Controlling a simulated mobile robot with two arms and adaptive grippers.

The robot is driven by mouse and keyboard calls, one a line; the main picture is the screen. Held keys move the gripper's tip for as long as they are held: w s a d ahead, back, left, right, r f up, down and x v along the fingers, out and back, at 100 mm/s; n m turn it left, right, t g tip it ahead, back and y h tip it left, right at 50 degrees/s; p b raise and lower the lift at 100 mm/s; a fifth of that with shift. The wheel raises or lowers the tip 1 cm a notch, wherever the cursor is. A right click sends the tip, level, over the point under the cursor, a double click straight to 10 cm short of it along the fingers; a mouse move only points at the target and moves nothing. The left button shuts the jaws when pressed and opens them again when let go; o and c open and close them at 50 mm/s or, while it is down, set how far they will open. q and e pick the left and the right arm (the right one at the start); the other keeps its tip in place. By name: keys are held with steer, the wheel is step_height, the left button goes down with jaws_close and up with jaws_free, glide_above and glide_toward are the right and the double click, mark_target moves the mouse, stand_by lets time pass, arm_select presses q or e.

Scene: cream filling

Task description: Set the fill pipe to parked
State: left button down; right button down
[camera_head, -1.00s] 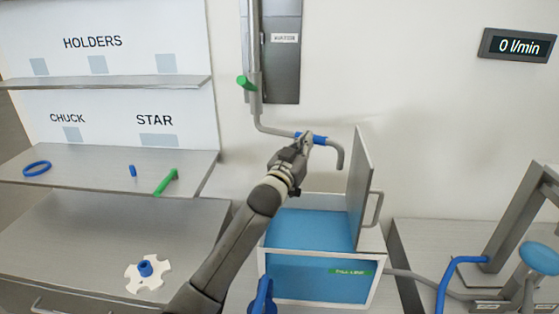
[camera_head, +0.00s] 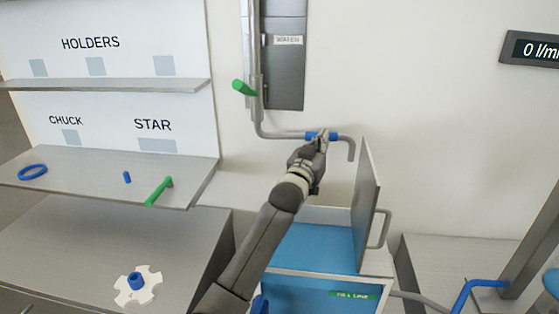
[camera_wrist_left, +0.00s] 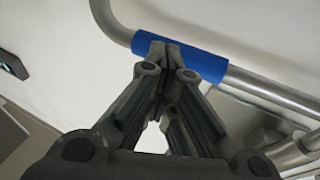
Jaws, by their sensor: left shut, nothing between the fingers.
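The fill pipe (camera_head: 285,134) is a grey bent tube on the back wall. It runs right from the upright pipe and hooks down at its right end, over the blue box. A blue sleeve (camera_head: 313,135) sits on its horizontal part and also shows large in the left wrist view (camera_wrist_left: 205,61). My left gripper (camera_head: 322,138) is at the sleeve; its fingertips (camera_wrist_left: 162,48) are together with nothing between them, in front of the sleeve's left part. I cannot tell whether they touch it. My right gripper is not in view.
A blue-filled box (camera_head: 310,243) with a raised grey lid (camera_head: 368,205) stands under the pipe. A green handle (camera_head: 243,88) sticks out from the upright pipe. Shelves on the left hold a blue ring (camera_head: 33,171) and a green handle piece (camera_head: 160,190). A white star wheel (camera_head: 151,278) lies below.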

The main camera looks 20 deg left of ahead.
arm_select(q)
steer(key=shift+a+r, duration=0.1)
steer(key=shift+r, duration=0.55)
steer(key=f+v, duration=0.1)
steer(key=v, duration=1.1)
steer(key=shift+f, duration=0.2)
